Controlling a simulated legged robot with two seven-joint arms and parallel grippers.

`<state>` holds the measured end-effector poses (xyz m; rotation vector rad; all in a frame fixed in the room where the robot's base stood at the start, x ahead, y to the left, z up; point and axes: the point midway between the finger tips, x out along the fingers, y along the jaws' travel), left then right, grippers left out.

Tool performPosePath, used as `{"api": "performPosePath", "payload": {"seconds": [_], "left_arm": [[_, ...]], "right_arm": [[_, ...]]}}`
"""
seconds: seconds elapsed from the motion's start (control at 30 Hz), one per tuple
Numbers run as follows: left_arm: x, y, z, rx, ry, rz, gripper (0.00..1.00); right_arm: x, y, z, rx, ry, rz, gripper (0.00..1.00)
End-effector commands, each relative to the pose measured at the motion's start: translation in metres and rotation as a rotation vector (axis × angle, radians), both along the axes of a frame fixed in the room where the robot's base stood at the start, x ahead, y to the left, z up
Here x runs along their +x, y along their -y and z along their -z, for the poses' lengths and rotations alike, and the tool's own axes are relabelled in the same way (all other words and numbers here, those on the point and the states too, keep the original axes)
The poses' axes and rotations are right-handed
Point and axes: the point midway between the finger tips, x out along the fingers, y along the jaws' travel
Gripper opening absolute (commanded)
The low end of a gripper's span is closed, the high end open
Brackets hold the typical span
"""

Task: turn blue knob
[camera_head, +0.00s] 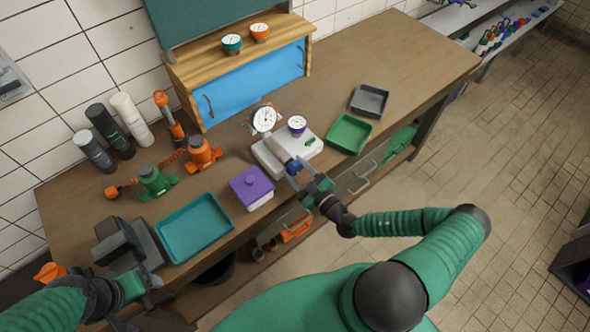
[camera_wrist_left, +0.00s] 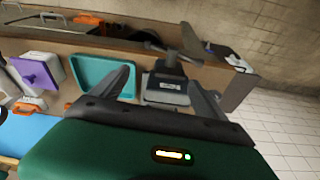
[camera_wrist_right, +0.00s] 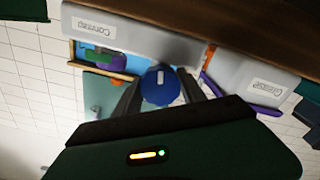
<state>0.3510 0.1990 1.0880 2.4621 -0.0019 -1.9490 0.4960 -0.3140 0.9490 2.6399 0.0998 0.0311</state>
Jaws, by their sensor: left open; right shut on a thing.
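The blue knob (camera_wrist_right: 159,86) is round with a white mark and sits between the fingers of my right gripper (camera_wrist_right: 160,95) in the right wrist view. In the head view the knob (camera_head: 292,167) is on the front of a white unit (camera_head: 273,158) that carries a gauge. My right gripper (camera_head: 298,180) is shut on the knob and hides part of it. My left gripper (camera_head: 146,284) is open and empty at the lower left, near a dark grey device. In the left wrist view its fingers (camera_wrist_left: 165,90) are spread apart.
A purple-lidded box (camera_head: 250,187) and a teal tray (camera_head: 194,228) stand left of the unit. A green tray (camera_head: 349,134) and a grey tray (camera_head: 369,101) are to its right. The grey device (camera_head: 120,245) is near my left gripper. The right part of the bench is clear.

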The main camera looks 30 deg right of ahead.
Motion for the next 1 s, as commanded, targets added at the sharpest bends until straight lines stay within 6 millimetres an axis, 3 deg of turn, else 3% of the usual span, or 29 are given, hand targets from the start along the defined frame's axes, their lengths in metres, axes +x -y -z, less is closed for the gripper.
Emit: {"api": "performPosePath", "payload": {"seconds": [0.03,0.4,0.97,1.0], "left_arm": [[0.0,0.0,0.0031,0.0,0.0,0.0,0.84],[0.0,0.0,0.0078,0.0,0.0,0.0,0.84],[0.0,0.0,0.0083,0.0,0.0,0.0,0.84],[0.0,0.0,0.0083,0.0,0.0,0.0,0.84]], "right_arm": [[-0.0017,0.0007,0.0071,0.034,-0.016,0.001,0.07],[-0.0021,-0.0003,0.0079,0.207,-0.032,0.0,0.07],[-0.002,-0.001,0.0075,0.238,-0.036,-0.002,0.07],[-0.002,-0.001,0.0073,0.237,-0.034,-0.001,0.52]]}}
